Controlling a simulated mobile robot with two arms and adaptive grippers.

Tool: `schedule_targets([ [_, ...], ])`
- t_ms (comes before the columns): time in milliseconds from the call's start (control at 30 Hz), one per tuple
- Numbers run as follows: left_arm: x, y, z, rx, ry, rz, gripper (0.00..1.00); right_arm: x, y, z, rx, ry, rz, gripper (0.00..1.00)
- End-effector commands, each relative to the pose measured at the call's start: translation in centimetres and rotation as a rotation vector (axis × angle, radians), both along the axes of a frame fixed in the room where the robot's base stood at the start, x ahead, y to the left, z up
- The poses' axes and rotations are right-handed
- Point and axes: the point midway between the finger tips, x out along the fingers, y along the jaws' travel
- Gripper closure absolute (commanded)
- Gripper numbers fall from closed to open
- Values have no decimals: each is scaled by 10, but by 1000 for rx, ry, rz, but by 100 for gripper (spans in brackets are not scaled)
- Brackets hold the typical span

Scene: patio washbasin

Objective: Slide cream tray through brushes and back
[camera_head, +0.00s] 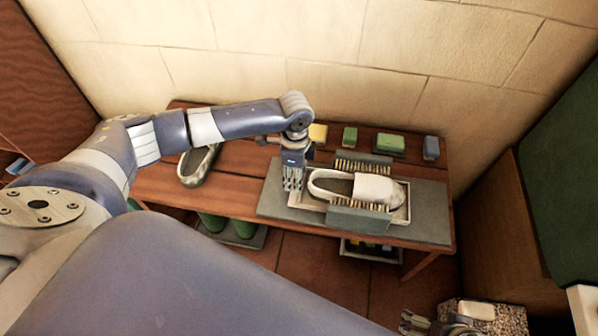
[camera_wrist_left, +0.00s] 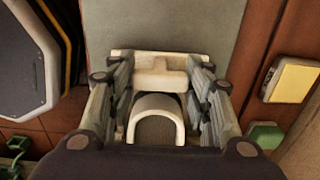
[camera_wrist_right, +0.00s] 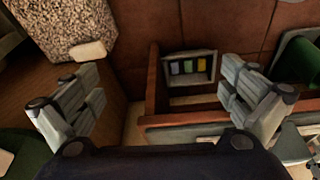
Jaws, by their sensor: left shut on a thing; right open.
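The cream tray (camera_head: 407,203) lies on a grey mat (camera_head: 430,200) on the wooden table. A white slip-on shoe (camera_head: 376,188) sits in it, toe to the right. Two bristle brushes, the back one (camera_head: 364,165) and the front one (camera_head: 358,218), stand on either side of the shoe's front half. My left gripper (camera_head: 292,182) points down at the tray's left end. In the left wrist view it is shut on the tray's cream handle block (camera_wrist_left: 160,78), with the shoe's opening (camera_wrist_left: 156,115) below. My right gripper (camera_head: 435,322) is open and empty, also seen in the right wrist view (camera_wrist_right: 158,80).
A yellow block (camera_head: 318,133), green blocks (camera_head: 350,136) (camera_head: 390,145) and a blue-grey block (camera_head: 431,148) line the back. Green boots (camera_head: 228,227) stand below. A speckled stand (camera_head: 505,318) is at bottom right.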

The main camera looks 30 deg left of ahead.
Motion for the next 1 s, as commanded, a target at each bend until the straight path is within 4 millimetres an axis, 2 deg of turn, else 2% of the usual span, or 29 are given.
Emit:
schedule_targets([
  [533, -10, 25, 0, 4, 9, 3, 97, 4, 2, -63, -2, 36, 5, 1],
  [1000, -19, 56, 0, 2, 10, 3, 97, -11, 1, -132, -4, 75, 12, 1],
])
